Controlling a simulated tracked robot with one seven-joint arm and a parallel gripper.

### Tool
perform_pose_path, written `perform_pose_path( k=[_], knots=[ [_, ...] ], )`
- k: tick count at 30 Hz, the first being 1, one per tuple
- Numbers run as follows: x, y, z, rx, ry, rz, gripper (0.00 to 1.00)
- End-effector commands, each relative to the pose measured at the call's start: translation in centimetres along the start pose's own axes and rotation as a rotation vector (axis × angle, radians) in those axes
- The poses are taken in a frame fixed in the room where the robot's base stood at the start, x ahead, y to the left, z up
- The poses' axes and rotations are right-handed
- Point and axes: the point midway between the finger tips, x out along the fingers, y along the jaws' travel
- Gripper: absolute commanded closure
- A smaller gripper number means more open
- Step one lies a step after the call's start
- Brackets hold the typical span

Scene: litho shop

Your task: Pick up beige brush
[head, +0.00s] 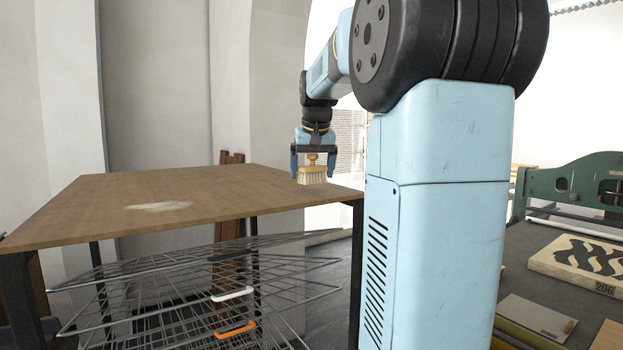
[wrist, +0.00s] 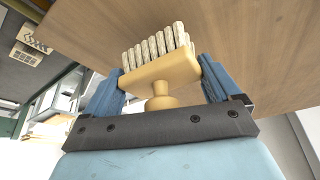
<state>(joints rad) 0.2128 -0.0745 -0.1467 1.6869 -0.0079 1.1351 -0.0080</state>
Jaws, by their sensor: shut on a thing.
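The beige brush (head: 312,172) has a tan block with pale bristles and a round knob handle. My gripper (head: 313,167) is shut on it, at the right end of the wooden table (head: 110,195). In the wrist view the brush (wrist: 160,72) sits between the two blue fingers of my gripper (wrist: 162,82), which press on the ends of its block. The knob points toward my palm and the bristles point away. In the head view the bristles hang down near the table's right edge; I cannot tell whether they touch the top.
A pale patch (head: 160,206) lies on the tabletop. A wire rack (head: 190,290) with a white and an orange handle is under the table. At right, a green press (head: 575,185) stands behind a bed holding a stone block (head: 580,265). Most of the tabletop is clear.

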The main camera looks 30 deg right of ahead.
Motion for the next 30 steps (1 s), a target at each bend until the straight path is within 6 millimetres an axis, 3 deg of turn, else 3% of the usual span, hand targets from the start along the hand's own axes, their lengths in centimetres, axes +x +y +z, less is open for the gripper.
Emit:
perform_pose_path(
  k=[1, 10, 15, 24, 30],
  knots=[
    [-1.0, 0.0, -0.4, 0.000, 0.003, 0.000, 0.40],
    [-8.5, -0.1, 2.2, 0.000, 0.004, 0.000, 0.40],
    [-11.4, -0.1, 5.1, -0.001, 0.003, -0.001, 0.40],
    [-14.6, -0.2, 8.3, 0.001, 0.000, 0.000, 0.40],
    [-15.1, -0.2, 8.8, 0.001, 0.000, 0.000, 0.40]
  ],
)
